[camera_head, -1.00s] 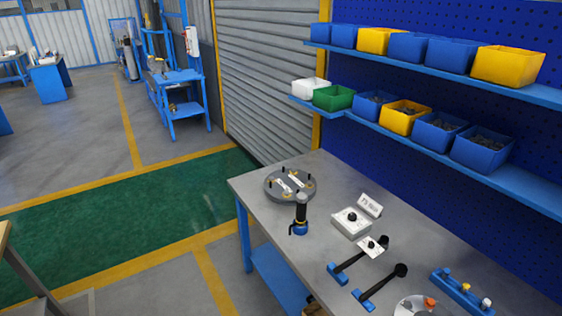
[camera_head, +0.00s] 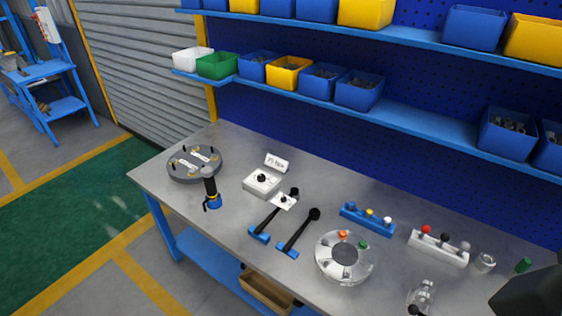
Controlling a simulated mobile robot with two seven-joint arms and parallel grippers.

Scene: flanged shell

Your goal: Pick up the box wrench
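Two long black-handled tools lie side by side on the grey workbench (camera_head: 330,180), each with one end at a small blue block. The left tool (camera_head: 270,218) has its upper end by a small white plate. The right tool (camera_head: 299,232) ends in a round black head. Either could be the box wrench; I cannot tell which at this size. A dark shape at the lower right edge looks like part of my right arm, well away from both tools, with no fingertips showing. My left gripper is not in view.
A round grey flanged plate (camera_head: 195,164), a black-and-blue upright tool (camera_head: 211,188) and a white box (camera_head: 262,182) stand left. A clear round part (camera_head: 345,258), blue rack (camera_head: 367,217) and white rack (camera_head: 438,247) stand right. Shelves with bins (camera_head: 359,92) hang behind.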

